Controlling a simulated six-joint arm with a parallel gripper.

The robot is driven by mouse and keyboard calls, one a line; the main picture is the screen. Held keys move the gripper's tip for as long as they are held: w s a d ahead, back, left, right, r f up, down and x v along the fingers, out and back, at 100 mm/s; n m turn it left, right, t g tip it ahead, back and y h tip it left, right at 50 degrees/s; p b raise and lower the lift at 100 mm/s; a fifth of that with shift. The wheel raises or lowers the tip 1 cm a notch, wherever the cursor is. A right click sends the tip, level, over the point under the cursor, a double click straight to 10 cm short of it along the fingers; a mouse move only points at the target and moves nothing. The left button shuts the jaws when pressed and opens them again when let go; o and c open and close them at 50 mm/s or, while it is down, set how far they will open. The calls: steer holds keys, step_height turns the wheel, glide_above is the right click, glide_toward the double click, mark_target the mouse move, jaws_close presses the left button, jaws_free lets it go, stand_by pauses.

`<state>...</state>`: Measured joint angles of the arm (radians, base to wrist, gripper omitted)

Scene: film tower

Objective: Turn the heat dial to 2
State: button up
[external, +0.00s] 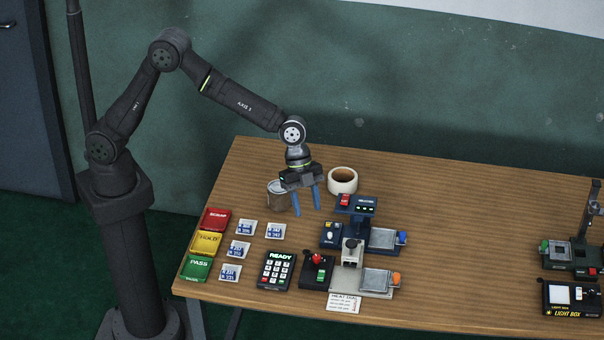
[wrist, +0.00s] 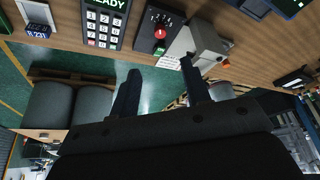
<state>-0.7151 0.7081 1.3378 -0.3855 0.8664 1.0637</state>
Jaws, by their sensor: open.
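A red dial knob (external: 317,259) sits on a black control box (external: 312,275) with a green switch, at the front middle of the table. In the wrist view the red knob (wrist: 160,32) has small white marks in an arc beside it; I cannot tell where it points. A small card (external: 344,302) with a heading that seems to start with "HEAT" lies in front of the machine. My gripper (external: 307,205) is open and empty, pointing down above the table, behind the box and apart from it. Its two fingers (wrist: 157,75) show in the wrist view.
A keypad marked READY (external: 275,270) stands left of the dial box, and a grey machine (external: 352,253) stands right. A blue unit (external: 331,235) is behind. A metal can (external: 278,194) and tape roll (external: 343,180) stand near my gripper. The table's middle right is clear.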

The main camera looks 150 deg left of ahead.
mark_target(316, 256)
steer(key=shift+v, duration=1.65)
steer(key=shift+f, duration=0.1)
steer(key=x, duration=1.7)
steer(key=shift+w+f, duration=0.1)
steer(key=shift+w, duration=0.05)
steer(key=shift+f, duration=0.15)
steer(key=shift+d+n+y, duration=0.1)
steer(key=shift+n+y, duration=0.2)
steer(key=shift+n, duration=0.4)
steer(key=shift+d+n+y, duration=0.2)
steer(key=shift+n+y, duration=0.7)
steer(key=shift+n, duration=1.4)
steer(key=v, duration=1.2)
steer(key=shift+r, duration=0.2)
